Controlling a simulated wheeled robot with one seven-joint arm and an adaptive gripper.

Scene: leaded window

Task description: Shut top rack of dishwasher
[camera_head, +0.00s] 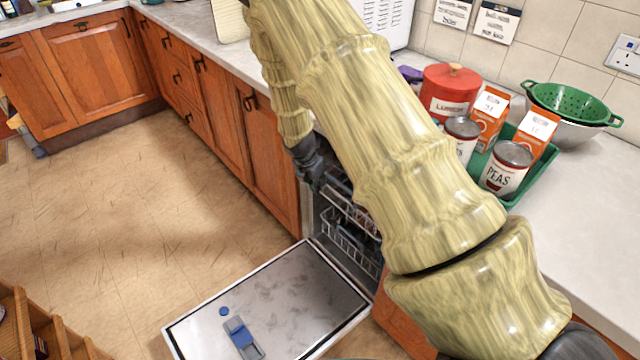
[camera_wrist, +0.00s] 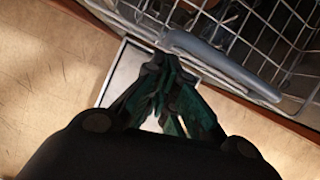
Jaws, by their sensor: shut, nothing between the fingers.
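The dishwasher stands under the counter with its door (camera_head: 290,295) lowered flat. Its wire racks (camera_head: 350,238) show in the opening, partly hidden behind my arm. In the wrist view, a wire rack (camera_wrist: 275,42) with a grey bar along its front edge (camera_wrist: 220,66) fills the upper right; I take it to be the top rack. My gripper (camera_head: 316,183) is at the dishwasher opening. In the wrist view, its dark green fingers (camera_wrist: 165,72) are shut and empty, with the tips close to the bar's left end. I cannot tell whether they touch it.
Wooden cabinets (camera_head: 205,95) line the counter left of the dishwasher. A green tray (camera_head: 525,180) with cans and cartons, a red canister (camera_head: 448,92) and a green colander (camera_head: 570,103) stand on the counter (camera_head: 590,210). The floor (camera_head: 130,210) left of the door is clear.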

